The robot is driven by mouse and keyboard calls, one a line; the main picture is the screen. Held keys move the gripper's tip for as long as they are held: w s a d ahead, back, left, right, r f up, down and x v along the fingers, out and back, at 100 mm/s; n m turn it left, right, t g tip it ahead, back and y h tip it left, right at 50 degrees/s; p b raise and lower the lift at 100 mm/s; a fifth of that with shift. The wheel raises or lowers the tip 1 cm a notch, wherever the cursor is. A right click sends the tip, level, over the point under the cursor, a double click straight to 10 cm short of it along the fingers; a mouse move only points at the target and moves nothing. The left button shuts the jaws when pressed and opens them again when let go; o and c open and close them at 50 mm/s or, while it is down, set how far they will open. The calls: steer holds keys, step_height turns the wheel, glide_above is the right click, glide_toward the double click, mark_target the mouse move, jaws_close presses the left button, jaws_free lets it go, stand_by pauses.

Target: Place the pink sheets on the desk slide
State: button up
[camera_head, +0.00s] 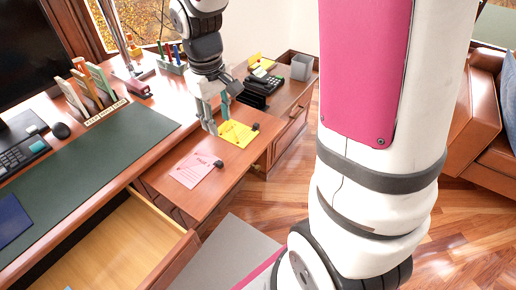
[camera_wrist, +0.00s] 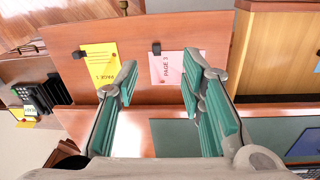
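A pink sheet (camera_head: 193,171) lies flat on the pulled-out wooden desk slide (camera_head: 214,195), with a small black object at its edge. In the wrist view the pink sheet (camera_wrist: 166,69) reads "PAGE 3" and is partly covered by a finger. A yellow sheet (camera_head: 236,133) lies on the same slide, also with a small black object at its edge; it shows in the wrist view (camera_wrist: 100,62) too. My gripper (camera_head: 214,120) is open above the slide, with teal finger pads spread and nothing between them. In the wrist view my gripper (camera_wrist: 160,82) points toward the slide.
An open drawer (camera_head: 125,245) is below the desk's front edge. A phone (camera_head: 263,82), a grey cup (camera_head: 301,66) and more yellow paper stand on the side cabinet. File holders (camera_head: 92,90), a keyboard (camera_head: 22,152), a mouse and a monitor occupy the desk. The green mat (camera_head: 100,165) is largely clear.

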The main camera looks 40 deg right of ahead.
steer(key=s+a+r+m+t, duration=0.1)
steer(key=s+r, duration=0.4)
steer(key=s, duration=0.6)
steer(key=s+a+r+m+t, duration=0.1)
steer(key=s+a+r, duration=0.3)
steer(key=s, duration=0.8)
steer(key=shift+r+m+y, duration=0.3)
steer(key=shift+r+y, duration=0.1)
steer(key=shift+r, duration=0.25)
